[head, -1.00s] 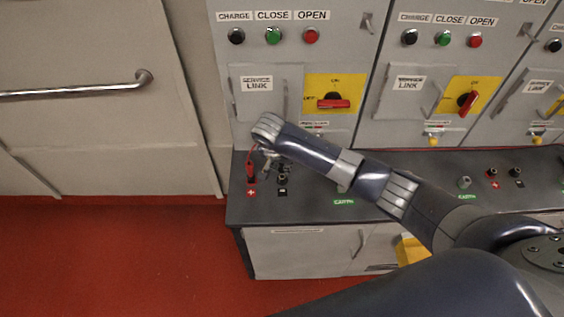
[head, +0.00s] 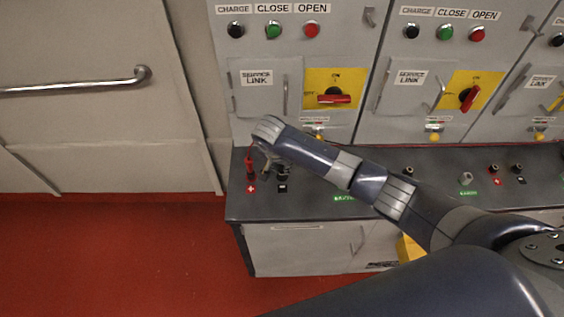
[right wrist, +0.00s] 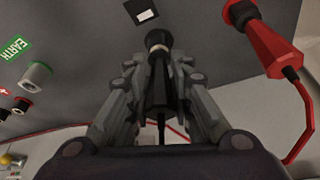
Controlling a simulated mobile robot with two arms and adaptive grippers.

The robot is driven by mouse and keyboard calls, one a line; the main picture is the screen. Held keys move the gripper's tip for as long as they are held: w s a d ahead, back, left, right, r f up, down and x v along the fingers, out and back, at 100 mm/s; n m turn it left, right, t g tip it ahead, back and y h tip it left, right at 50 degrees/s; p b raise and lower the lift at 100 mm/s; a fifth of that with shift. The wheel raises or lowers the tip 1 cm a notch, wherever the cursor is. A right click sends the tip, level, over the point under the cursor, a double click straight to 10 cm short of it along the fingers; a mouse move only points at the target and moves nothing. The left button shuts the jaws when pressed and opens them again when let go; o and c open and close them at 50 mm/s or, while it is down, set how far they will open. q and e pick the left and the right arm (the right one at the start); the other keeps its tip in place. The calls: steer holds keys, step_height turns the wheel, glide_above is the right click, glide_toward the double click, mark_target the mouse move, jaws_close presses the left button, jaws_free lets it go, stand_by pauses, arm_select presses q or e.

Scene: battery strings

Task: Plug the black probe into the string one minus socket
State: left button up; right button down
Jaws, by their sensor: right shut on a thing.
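My right gripper (right wrist: 157,95) is shut on the black probe (right wrist: 160,85), which points at the black minus socket (right wrist: 155,38). A pale ring shows between the probe and the socket, so the tip is at the socket mouth; I cannot tell how deep it sits. The minus label (right wrist: 141,10) lies just beyond. In the head view, my right gripper (head: 267,160) is at the left end of the bench, over the minus label (head: 283,188), partly hidden by my arm. The left gripper is out of view.
The red probe (right wrist: 265,42) stands in the plus socket beside my gripper, its red cable close by. It also shows in the head view (head: 250,165). An earth socket (right wrist: 36,74) is on the other side. Cabinet fronts (head: 260,125) rise behind the bench (head: 240,207).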

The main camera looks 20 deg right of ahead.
steer(key=shift+f, duration=0.6)
steer(key=c, duration=1.3)
jaws_free()
steer(key=shift+c, duration=0.2)
steer(key=shift+r, duration=0.15)
steer(key=v, duration=1.1)
steer(key=shift+r, duration=0.4)
steer(key=shift+s+a, duration=0.1)
steer(key=shift+s, duration=0.05)
